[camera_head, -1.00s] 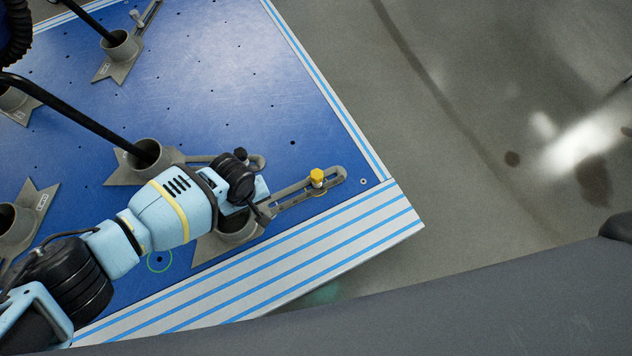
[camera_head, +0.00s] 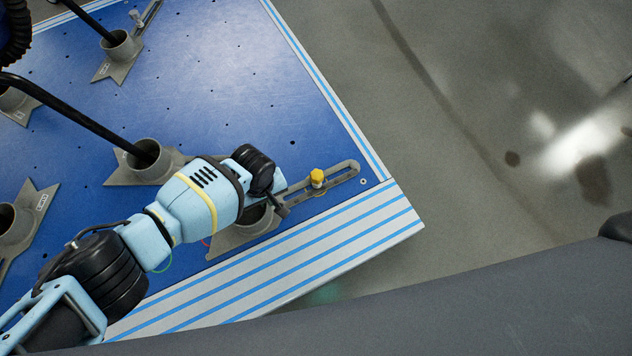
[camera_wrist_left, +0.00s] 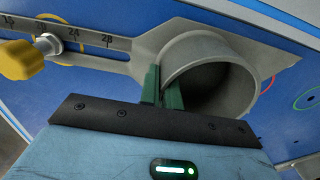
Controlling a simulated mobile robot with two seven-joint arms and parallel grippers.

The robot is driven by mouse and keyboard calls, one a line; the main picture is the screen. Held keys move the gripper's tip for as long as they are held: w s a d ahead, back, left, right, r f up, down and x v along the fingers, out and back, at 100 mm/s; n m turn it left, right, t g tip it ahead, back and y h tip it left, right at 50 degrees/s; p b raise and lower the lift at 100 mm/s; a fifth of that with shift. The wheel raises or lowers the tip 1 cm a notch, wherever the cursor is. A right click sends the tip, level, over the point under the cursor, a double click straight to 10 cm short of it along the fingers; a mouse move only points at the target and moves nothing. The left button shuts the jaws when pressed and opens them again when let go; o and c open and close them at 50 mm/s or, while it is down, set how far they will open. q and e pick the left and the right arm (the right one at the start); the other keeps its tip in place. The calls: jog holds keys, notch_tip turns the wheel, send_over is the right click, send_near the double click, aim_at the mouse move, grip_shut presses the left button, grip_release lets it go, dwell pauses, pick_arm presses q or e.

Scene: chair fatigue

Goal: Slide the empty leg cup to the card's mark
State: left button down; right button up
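The empty leg cup (camera_head: 262,221) is a grey open cylinder on a forked base with a slotted bar (camera_head: 345,172), near the blue plate's front right corner. A yellow knob (camera_head: 317,178) sits in the slot. In the left wrist view the cup (camera_wrist_left: 225,62) is close up, and its bar shows a number scale (camera_wrist_left: 88,38) with 24 and 28 beside the knob (camera_wrist_left: 20,60). My left gripper (camera_wrist_left: 162,88) is shut on the cup's wall, its green fingers either side of the rim. My arm partly hides the cup in the head view. I see no card.
Another cup (camera_head: 150,160) holding a black chair leg (camera_head: 75,120) stands just left of my gripper. More cups lie at the far left. Coloured rings mark the plate: yellow (camera_wrist_left: 42,22), red (camera_wrist_left: 267,86), green (camera_wrist_left: 308,98). A striped border (camera_head: 270,275) edges the plate.

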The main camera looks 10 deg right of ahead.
pick_arm(q)
jog(key=shift+w+d, duration=0.15)
jog(key=shift+d, duration=0.5)
jog(key=shift+w+d, duration=0.2)
jog(key=shift+d, duration=0.5)
jog(key=c, duration=1.6)
grip_release()
jog(key=shift+c, duration=0.2)
